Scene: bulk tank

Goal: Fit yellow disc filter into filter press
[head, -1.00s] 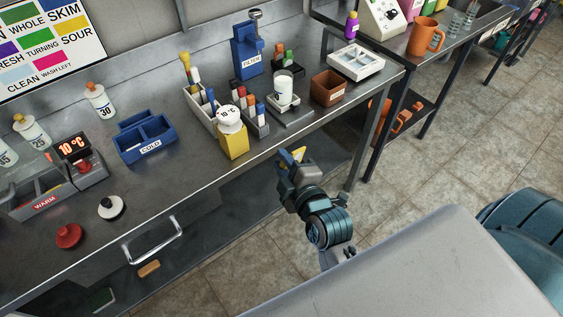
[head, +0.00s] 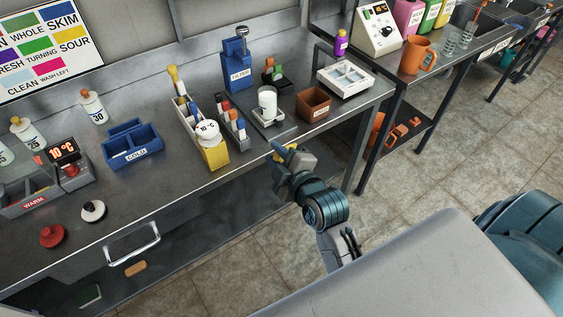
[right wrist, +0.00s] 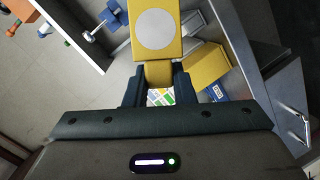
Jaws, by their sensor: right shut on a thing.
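The yellow disc filter (right wrist: 158,28) is a flat yellow square plate with a pale grey disc on its face. My right gripper (right wrist: 157,84) is shut on its narrow yellow tab. In the head view, only a small yellow part of the filter (head: 291,146) shows beside my right gripper (head: 281,152), at the bench's front edge. The filter press (head: 237,66), blue with a FILTER label and a grey lever on top, stands upright at the back of the bench, up and left of the gripper and apart from it. My left gripper is not in view.
A brown box (head: 313,103) and white tray (head: 346,79) are to the right. A yellow 10 °C block (head: 213,152) is left.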

